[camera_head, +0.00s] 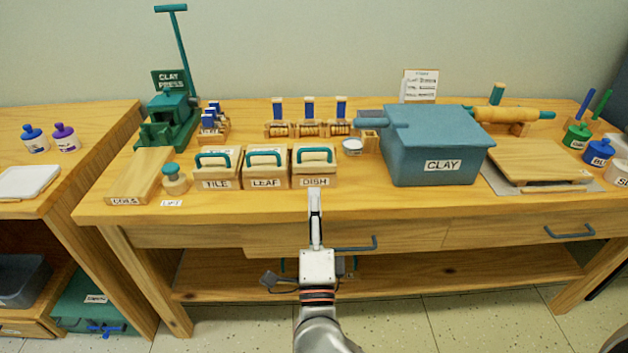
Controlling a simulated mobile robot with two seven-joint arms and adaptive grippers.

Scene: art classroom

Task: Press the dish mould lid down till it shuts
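The dish mould (313,181) is a pale wooden box labelled DISH near the table's front edge, rightmost of three moulds. Its lid with a teal handle (314,150) lies over the box; its top sits slightly higher than the neighbouring lids. I cannot make out the size of any gap under it. My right gripper (315,194) points at the front of the dish mould, its tip just below the label in the picture. Contact cannot be told. Its fingers line up as one narrow shape, so their opening is hidden. My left gripper is out of view.
The leaf mould (264,183) and tile mould (217,184) stand close on the left. A small white-topped jar (353,147) and the blue clay bin (432,160) stand to the right. A green clay press (170,115) is behind left. Below the tabletop are drawers with handles (357,246).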

